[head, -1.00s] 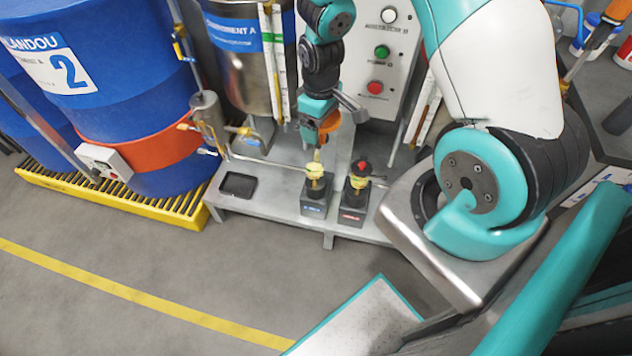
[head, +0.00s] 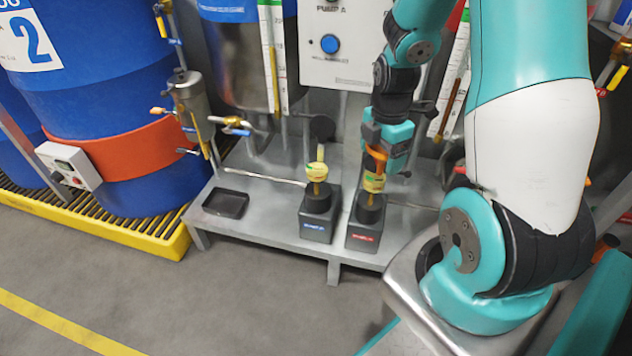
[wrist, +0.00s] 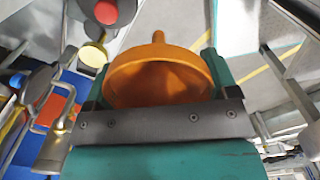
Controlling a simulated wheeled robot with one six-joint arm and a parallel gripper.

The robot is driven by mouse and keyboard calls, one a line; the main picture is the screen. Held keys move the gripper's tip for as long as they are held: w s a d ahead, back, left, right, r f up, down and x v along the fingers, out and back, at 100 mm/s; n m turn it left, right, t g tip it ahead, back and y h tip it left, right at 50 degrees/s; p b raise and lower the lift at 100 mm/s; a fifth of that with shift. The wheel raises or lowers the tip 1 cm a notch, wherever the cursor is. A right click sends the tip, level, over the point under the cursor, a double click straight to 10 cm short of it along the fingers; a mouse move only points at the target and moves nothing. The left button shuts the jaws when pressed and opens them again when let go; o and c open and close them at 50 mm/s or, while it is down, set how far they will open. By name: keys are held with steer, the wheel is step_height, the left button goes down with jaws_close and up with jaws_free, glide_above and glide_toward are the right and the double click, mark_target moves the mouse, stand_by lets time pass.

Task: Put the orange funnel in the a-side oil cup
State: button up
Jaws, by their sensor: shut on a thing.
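The orange funnel (head: 376,154) is between the fingers of my gripper (head: 384,158), which is shut on it. In the wrist view the funnel (wrist: 160,82) has its wide mouth towards the camera and its spout pointing away. Two yellow oil cups stand on dark blocks. The left cup (head: 316,172) is on the blue-labelled block, apparently pump A, with a pale yellow piece upright on top. The right cup (head: 374,182) is on the red-labelled block. In the head view the funnel overlaps the right cup's top; contact cannot be told. The right cup's red top is hidden there.
The blocks stand on a grey metal bench (head: 270,205) with a black tray (head: 225,203) at left. A control panel (head: 345,45) and a metal tank are behind. Blue drums with an orange band (head: 130,150) stand at left. The front floor (head: 215,300) is clear.

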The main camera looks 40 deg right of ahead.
steer(key=b, duration=0.2)
glide_toward(315, 152)
steer(key=s+a, duration=0.2)
steer(key=shift+s+f+b, duration=0.2)
steer(key=shift+f+b, duration=0.65)
steer(key=shift+f, duration=2.3)
steer(key=shift+f, duration=0.15)
steer(key=shift+f, duration=0.35)
steer(key=shift+f, duration=0.15)
steer(key=o, duration=0.8)
